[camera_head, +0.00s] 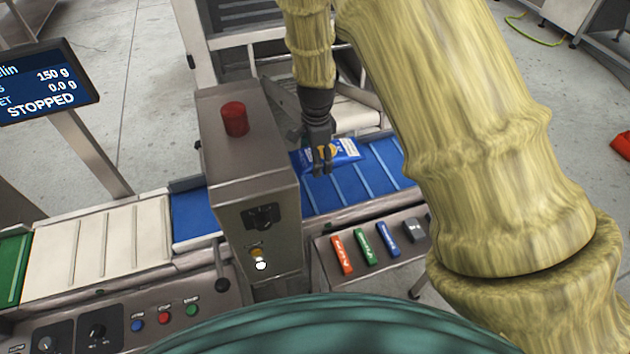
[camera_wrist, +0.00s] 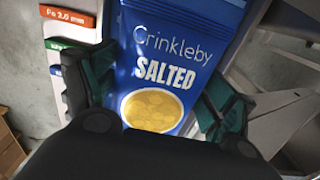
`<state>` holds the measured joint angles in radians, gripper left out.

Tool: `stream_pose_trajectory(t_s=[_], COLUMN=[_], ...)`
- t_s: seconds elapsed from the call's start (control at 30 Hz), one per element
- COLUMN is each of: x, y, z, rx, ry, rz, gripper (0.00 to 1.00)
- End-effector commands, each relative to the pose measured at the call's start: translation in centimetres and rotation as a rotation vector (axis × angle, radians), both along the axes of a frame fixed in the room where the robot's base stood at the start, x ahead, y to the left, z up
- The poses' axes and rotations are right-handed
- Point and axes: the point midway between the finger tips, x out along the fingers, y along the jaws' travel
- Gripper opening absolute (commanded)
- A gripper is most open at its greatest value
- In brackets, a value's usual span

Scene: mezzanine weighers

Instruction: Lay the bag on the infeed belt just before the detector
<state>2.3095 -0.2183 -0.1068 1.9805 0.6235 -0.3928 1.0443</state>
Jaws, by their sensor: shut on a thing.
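The bag (camera_head: 346,150) is blue, with "Crinkleby SALTED" and a yellow chip picture on its front. My gripper (camera_head: 320,158) is shut on the bag, close to the right side of the steel detector housing (camera_head: 255,160). In the wrist view the bag (camera_wrist: 175,60) lies between the green fingers of my gripper (camera_wrist: 158,98). The blue infeed belt (camera_head: 375,180) runs right from the detector, under the bag in the picture. I cannot tell whether the bag touches the belt. The detector hides part of the belt, and my gripper covers part of the bag.
A red button (camera_head: 235,119) tops the detector. Red (camera_head: 341,255), green (camera_head: 364,247) and blue (camera_head: 388,239) test pieces lie on a ledge in front of the belt. A screen (camera_head: 45,85) at left reads STOPPED. The belt right of the bag is clear.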

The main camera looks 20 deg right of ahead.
Motion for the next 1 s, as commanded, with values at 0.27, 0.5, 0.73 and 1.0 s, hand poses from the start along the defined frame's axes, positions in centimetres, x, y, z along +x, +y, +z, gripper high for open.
stream_pose_trajectory(t_s=[0.27, 0.5, 0.73, 1.0], x=[-0.1, 0.0, 0.0, -0.1], y=[0.1, 0.1, 0.2, 0.2], z=[-4.0, -7.0, -8.2, -10.6], rx=[0.001, 0.0, 0.0, 0.001], ry=[0.003, 0.001, 0.001, 0.003], rz=[0.001, 0.001, 0.002, 0.002], gripper=[0.57, 0.57, 0.57, 0.57])
